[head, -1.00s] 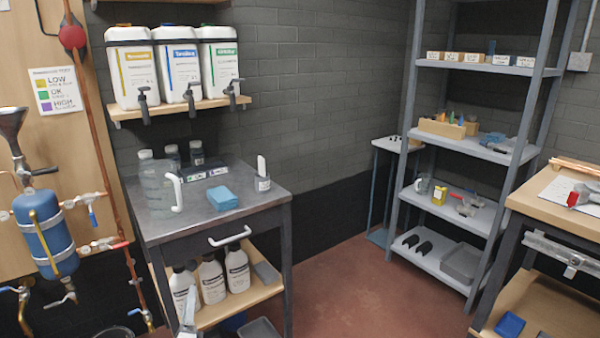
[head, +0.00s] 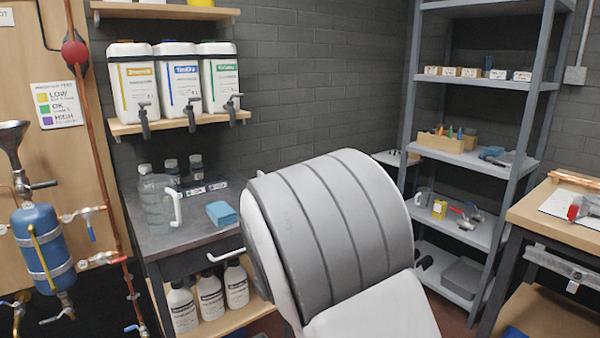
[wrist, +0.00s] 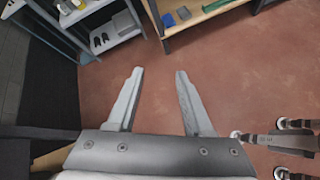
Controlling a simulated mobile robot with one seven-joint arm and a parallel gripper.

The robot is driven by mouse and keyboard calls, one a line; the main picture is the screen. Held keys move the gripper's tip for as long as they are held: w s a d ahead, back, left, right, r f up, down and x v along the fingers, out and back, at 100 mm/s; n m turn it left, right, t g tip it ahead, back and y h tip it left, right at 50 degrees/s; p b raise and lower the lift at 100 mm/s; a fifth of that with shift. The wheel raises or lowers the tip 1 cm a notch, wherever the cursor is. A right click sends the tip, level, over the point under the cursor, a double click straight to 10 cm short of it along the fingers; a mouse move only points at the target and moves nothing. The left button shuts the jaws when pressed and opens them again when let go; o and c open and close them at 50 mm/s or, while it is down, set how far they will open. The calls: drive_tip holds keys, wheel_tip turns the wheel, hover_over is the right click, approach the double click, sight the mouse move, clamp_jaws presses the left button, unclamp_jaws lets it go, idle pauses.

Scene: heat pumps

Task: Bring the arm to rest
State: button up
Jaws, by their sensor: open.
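My gripper (wrist: 158,88) shows in the wrist view with its two fingers apart and nothing between them. It points out over the bare red-brown floor (wrist: 225,75). In the head view a large grey and white link of my arm fills the lower middle, and the gripper itself is not seen there. The arm link hides part of the metal bench and the floor behind it.
A metal bench (head: 165,238) with a clear jug (head: 157,203) and blue cloths (head: 222,213) stands at left. Grey shelving (head: 480,160) and a wooden workbench (head: 560,222) stand at right. In the wrist view, pipe fittings (wrist: 285,140) show at lower right.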

drive_tip(key=s+d+r+m+y, duration=0.1)
drive_tip(key=s+r+m+y, duration=0.45)
drive_tip(key=s+m, duration=0.55)
drive_tip(key=s+d+r+m+y, duration=0.1)
drive_tip(key=s+r+m+y, duration=0.45)
drive_tip(key=s, duration=0.95)
wheel_tip(320, 180, up, 18)
drive_tip(key=m+h+p, duration=0.1)
drive_tip(key=m+p, duration=0.1)
drive_tip(key=p, duration=1.5)
drive_tip(key=shift+t+p, duration=0.35)
drive_tip(key=shift+t, duration=0.05)
drive_tip(key=shift+a+f, duration=0.15)
drive_tip(key=shift+a, duration=0.05)
